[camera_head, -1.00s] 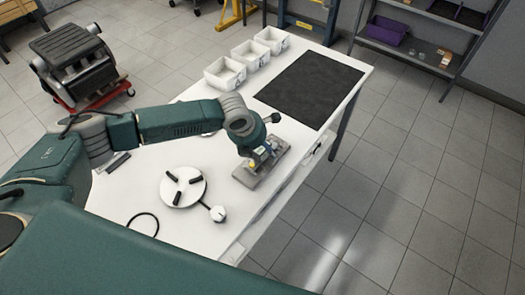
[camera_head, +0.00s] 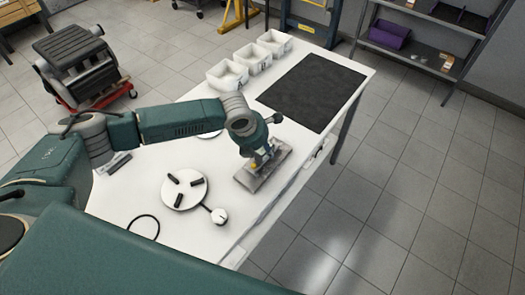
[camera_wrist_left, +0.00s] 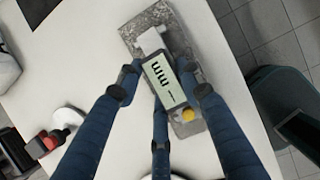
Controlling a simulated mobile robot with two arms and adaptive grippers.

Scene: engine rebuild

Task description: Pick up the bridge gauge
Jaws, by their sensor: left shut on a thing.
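The bridge gauge, as I take it, is the light grey piece with a pale marked face (camera_wrist_left: 163,80) and a yellow knob (camera_wrist_left: 187,115) in the left wrist view. It is over a mottled grey slab (camera_wrist_left: 148,20); whether it touches the slab is unclear. My left gripper (camera_wrist_left: 160,88) has its fingers closed around the gauge. In the head view the left gripper (camera_head: 262,158) points down over the slab (camera_head: 250,181) near the table's right edge, and the gauge is mostly hidden behind it. My right gripper is not in view.
On the white table (camera_head: 135,190) are a round plate with three black pads (camera_head: 178,201), a small round dial (camera_head: 219,216), a black ring (camera_head: 143,226), several white bins (camera_head: 228,75) and a dark mat (camera_head: 312,90). An engine (camera_head: 80,62) stands beyond the table.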

